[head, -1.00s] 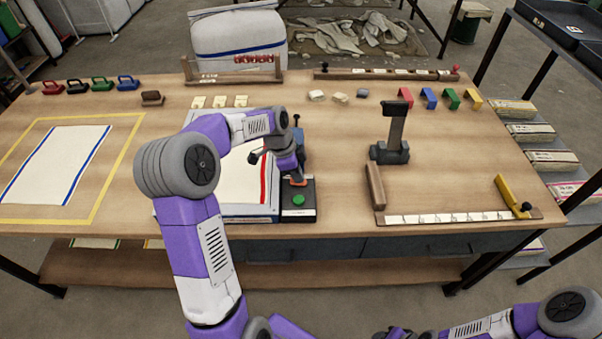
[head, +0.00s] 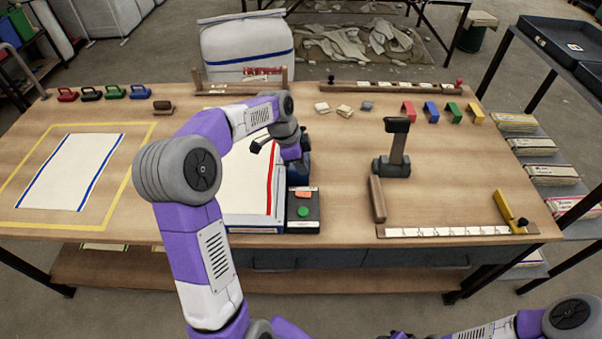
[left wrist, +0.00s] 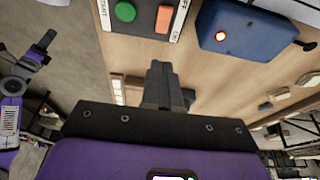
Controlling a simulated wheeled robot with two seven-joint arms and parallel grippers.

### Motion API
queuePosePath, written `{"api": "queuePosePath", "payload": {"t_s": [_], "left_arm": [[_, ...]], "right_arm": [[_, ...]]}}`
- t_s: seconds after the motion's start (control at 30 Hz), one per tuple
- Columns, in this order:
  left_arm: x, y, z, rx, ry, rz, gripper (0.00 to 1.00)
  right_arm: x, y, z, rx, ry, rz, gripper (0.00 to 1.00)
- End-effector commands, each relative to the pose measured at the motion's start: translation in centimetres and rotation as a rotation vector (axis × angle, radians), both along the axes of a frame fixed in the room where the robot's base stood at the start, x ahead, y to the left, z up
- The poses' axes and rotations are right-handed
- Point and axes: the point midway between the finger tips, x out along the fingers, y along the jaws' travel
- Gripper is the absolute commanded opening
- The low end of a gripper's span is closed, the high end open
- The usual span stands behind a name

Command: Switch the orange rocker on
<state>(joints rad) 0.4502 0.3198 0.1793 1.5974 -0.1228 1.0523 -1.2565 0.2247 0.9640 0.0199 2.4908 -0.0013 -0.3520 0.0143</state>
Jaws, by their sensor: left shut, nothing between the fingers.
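The orange rocker (head: 303,194) sits on a dark control box (head: 290,226) near the table's front edge, behind a green button (head: 303,211). In the left wrist view the orange rocker (left wrist: 164,18) shows at the top, beside the green button (left wrist: 125,11). I cannot tell which way it is tipped. A lamp (left wrist: 220,36) glows orange on the blue box (left wrist: 240,24). My left gripper (left wrist: 160,68) is shut and empty, apart from the rocker. In the head view its fingertips are hard to make out. My right gripper (left wrist: 44,42) shows small; its jaws are unclear.
A white panel with a red stripe (head: 245,185) lies left of the control box. A dark upright stand (head: 396,150) and a wooden block (head: 377,200) stand to the right. The table between the control box and the wooden block is clear.

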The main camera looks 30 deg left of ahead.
Motion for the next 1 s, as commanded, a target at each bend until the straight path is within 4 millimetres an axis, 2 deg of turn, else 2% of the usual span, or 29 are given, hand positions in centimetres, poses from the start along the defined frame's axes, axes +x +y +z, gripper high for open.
{"api": "queuePosePath", "payload": {"t_s": [0.03, 0.1, 0.3, 1.0], "left_arm": [[0.1, 0.0, 1.3, 0.001, -0.003, 0.001, 0.0], [0.0, 0.0, 2.5, 0.0, -0.002, 0.001, 0.0], [0.0, 0.0, 4.3, -0.001, -0.001, 0.0, 0.0], [0.0, 0.0, 4.5, -0.001, 0.001, 0.001, 0.0]], "right_arm": [[0.0, 0.0, 0.5, 0.0, 0.0, 0.0, 0.43], [0.0, 0.0, 0.8, 0.0, 0.0, 0.0, 0.43], [0.0, 0.0, 1.2, 0.0, 0.0, 0.0, 0.43], [0.0, 0.0, 1.2, 0.0, 0.0, 0.0, 0.43]]}}
